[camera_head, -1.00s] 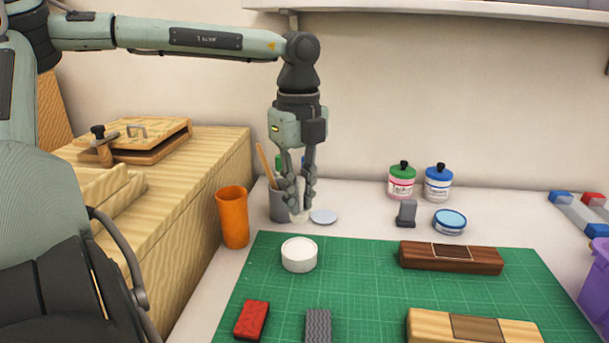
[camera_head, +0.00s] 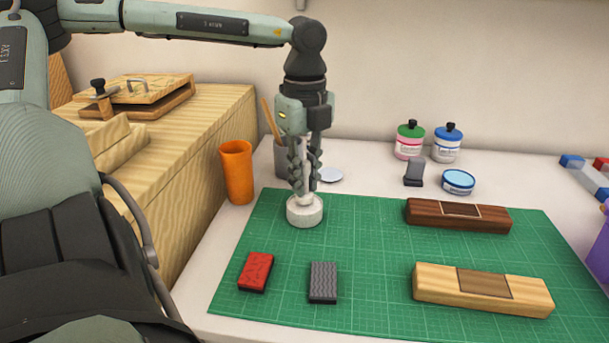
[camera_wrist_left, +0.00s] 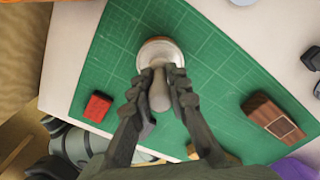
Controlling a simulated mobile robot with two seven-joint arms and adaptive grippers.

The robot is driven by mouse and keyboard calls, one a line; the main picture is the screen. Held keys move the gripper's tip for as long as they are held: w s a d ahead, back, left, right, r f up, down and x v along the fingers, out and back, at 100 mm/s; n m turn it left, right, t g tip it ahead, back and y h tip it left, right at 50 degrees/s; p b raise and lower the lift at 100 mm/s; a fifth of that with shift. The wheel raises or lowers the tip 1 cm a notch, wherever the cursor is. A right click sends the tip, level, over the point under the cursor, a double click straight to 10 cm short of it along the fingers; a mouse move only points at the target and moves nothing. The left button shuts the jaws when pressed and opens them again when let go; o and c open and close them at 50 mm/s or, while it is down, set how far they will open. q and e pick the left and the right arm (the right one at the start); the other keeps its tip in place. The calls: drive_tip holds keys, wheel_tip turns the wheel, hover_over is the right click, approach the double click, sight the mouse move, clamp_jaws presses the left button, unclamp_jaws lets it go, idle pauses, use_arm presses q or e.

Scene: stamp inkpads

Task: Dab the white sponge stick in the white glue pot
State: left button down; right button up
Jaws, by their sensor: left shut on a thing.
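The white glue pot (camera_head: 305,215) stands on the left part of the green cutting mat (camera_head: 370,235). My left gripper (camera_head: 305,186) points down right above the pot and is shut on the white sponge stick (camera_head: 303,158). The stick is upright and its lower end meets the pot's top; the pot's inside is hidden. In the left wrist view the stick (camera_wrist_left: 159,92) shows between the fingers, in front of the pot (camera_wrist_left: 159,50). My right gripper is in no view.
An orange cup (camera_head: 237,172) and a grey cup (camera_head: 281,160) stand behind the mat. A red block (camera_head: 256,271) and a grey block (camera_head: 323,282) lie nearer. Two wooden blocks, dark (camera_head: 430,214) and light (camera_head: 435,284), lie to the right. A white lid (camera_head: 331,175) lies behind.

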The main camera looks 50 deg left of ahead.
sight(305, 161)
use_arm(q)
drive_tip(key=shift+f+b, duration=0.5)
idle(0.8)
drive_tip(key=shift+f+b, duration=0.1)
drive_tip(key=shift+b, duration=0.3)
idle(1.7)
drive_tip(key=shift+r+p, duration=1.75)
drive_tip(key=shift+r, duration=1.85)
drive_tip(key=shift+f, duration=0.1)
